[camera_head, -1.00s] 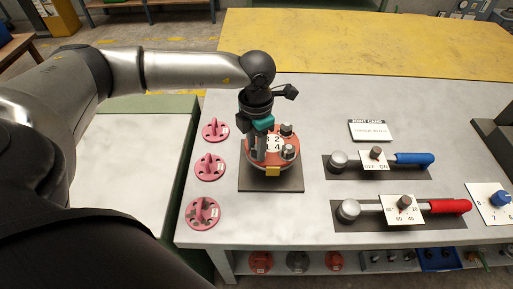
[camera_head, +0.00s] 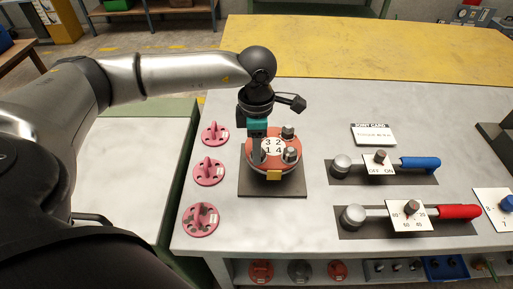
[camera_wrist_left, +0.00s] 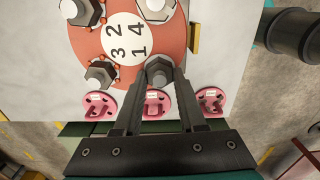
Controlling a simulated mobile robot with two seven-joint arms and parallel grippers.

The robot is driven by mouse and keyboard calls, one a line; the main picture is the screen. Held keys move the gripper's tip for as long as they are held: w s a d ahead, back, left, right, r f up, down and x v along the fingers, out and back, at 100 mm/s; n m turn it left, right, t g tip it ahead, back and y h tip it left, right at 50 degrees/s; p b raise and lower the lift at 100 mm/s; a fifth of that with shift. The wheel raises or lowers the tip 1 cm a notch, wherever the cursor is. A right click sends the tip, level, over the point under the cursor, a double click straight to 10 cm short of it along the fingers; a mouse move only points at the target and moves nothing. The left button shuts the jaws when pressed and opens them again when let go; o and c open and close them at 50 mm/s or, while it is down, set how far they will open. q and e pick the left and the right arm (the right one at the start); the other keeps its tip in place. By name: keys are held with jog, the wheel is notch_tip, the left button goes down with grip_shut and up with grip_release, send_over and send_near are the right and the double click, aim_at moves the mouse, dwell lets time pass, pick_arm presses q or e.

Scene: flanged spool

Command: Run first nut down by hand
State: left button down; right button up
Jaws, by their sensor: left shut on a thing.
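The spool's red round flange (camera_head: 273,170) stands on a dark square plate on the bench, with a white disc (camera_head: 272,147) numbered 1 to 4. In the left wrist view, several grey hex nuts on studs ring this disc. My left gripper (camera_head: 257,158) points down at the flange's left side in the head view. In the left wrist view its fingers (camera_wrist_left: 163,88) are shut on the nut beside number 1 (camera_wrist_left: 159,70). The nut by 3 (camera_wrist_left: 100,73) is free of the fingers. Two nuts show at the right in the head view (camera_head: 288,132). My right gripper is not seen.
Several pink flanged parts (camera_head: 208,172) stand left of the plate. A blue-handled wrench (camera_head: 418,163) and a red-handled wrench (camera_head: 458,211) lie on dark mats at right. A joint card (camera_head: 373,134) stands behind them. Bare bench lies between the plate and mats.

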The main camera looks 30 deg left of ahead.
pick_arm(q)
jog(key=shift+r, duration=0.1)
jog(key=shift+c, duration=2.4)
grip_release()
notch_tip(320, 180, up, 15)
jog(key=shift+p, duration=0.4)
